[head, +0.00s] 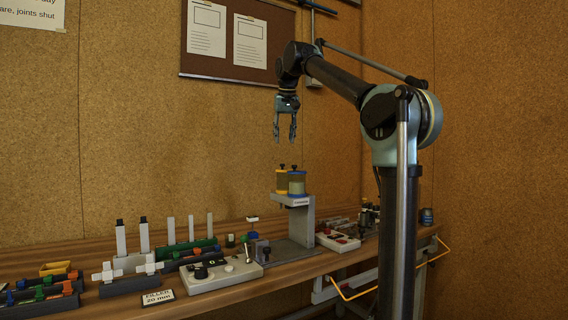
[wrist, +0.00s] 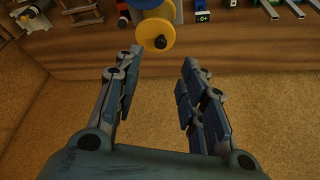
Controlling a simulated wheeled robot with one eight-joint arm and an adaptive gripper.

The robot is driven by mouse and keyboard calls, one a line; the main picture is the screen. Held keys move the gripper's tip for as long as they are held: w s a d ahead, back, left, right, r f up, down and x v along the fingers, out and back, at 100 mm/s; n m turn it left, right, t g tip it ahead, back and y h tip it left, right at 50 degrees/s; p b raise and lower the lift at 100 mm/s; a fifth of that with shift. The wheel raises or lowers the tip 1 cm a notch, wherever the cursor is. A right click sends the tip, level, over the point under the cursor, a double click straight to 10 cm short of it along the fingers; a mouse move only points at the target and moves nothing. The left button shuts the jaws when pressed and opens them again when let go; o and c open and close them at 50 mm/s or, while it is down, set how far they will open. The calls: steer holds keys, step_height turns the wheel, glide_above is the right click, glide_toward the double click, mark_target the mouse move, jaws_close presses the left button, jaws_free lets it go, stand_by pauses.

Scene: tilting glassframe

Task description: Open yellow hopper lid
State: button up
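The yellow hopper (head: 281,183) stands on a grey stand on the bench, with its yellow lid (head: 280,171) on top and a black knob on the lid. In the wrist view the round yellow lid (wrist: 150,33) and its black knob (wrist: 160,42) show just beyond the fingertips. A second hopper (head: 297,185) with a blue lid (head: 297,173) stands beside it at the right. My gripper (head: 285,136) is open and empty, pointing down, above the hoppers and apart from them. Its two fingers (wrist: 160,62) are spread wide in the wrist view.
The grey stand (head: 301,222) carries both hoppers. A control box (head: 221,274), coloured racks with upright white pieces (head: 171,231), and a small box with red parts (head: 338,241) crowd the wooden bench. A pinboard (head: 238,41) hangs behind. Air around my gripper is clear.

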steer(key=x, duration=1)
steer(key=shift+w+d+f, duration=0.1)
steer(key=shift+w+f, duration=0.05)
steer(key=shift+f, duration=0.15)
steer(key=shift+c, duration=0.6)
jaws_close()
